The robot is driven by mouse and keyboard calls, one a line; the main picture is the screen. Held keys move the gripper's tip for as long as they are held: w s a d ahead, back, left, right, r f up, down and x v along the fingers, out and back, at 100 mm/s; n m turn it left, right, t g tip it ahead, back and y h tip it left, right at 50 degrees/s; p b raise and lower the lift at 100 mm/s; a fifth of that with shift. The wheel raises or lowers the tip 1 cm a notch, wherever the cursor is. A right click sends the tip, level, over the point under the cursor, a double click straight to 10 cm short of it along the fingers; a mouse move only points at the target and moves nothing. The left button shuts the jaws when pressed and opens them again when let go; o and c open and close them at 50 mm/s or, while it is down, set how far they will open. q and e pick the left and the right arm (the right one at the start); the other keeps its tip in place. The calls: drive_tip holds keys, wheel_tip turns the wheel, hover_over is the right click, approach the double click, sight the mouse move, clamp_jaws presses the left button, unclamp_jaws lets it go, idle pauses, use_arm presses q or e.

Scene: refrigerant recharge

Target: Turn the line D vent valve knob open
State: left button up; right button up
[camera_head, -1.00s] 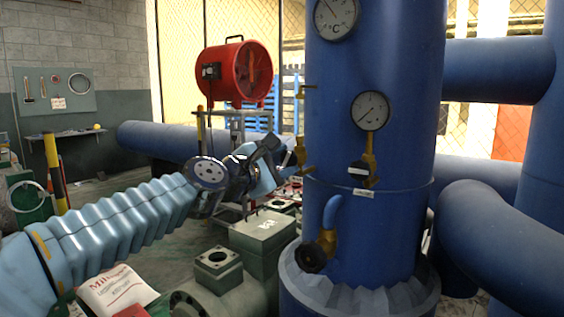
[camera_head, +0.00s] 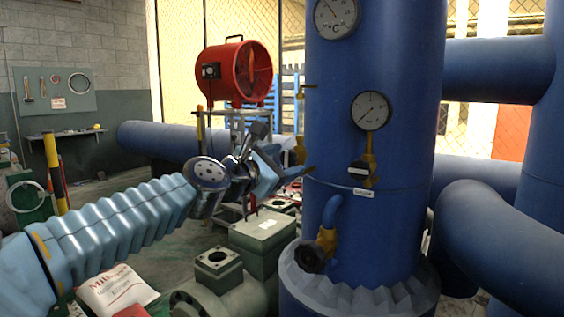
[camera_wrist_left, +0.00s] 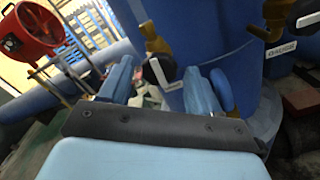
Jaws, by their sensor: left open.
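The vent valve is brass, with a black knob (camera_wrist_left: 163,69) rimmed in white. In the left wrist view it stands on the blue column, above a small white label too blurred to read for certain. In the head view only bits of its brass body (camera_head: 300,152) show, at the column's left side; my gripper hides the knob. My left gripper (camera_head: 281,166) is open and empty, its fingers pointing at the column. In the left wrist view the knob appears between and beyond the blue fingertips (camera_wrist_left: 160,84); I cannot tell whether they touch it. My right gripper is not in view.
The blue column (camera_head: 385,220) carries a pressure gauge (camera_head: 370,110), a gauge valve knob (camera_head: 359,168) and a lower black knob (camera_head: 312,257). A red fan (camera_head: 236,73) stands behind my arm. Green machinery (camera_head: 262,230) lies below. Blue pipes (camera_head: 495,225) fill the right.

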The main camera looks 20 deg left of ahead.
use_arm(q)
drive_tip(key=v, duration=0.7)
idle(0.3)
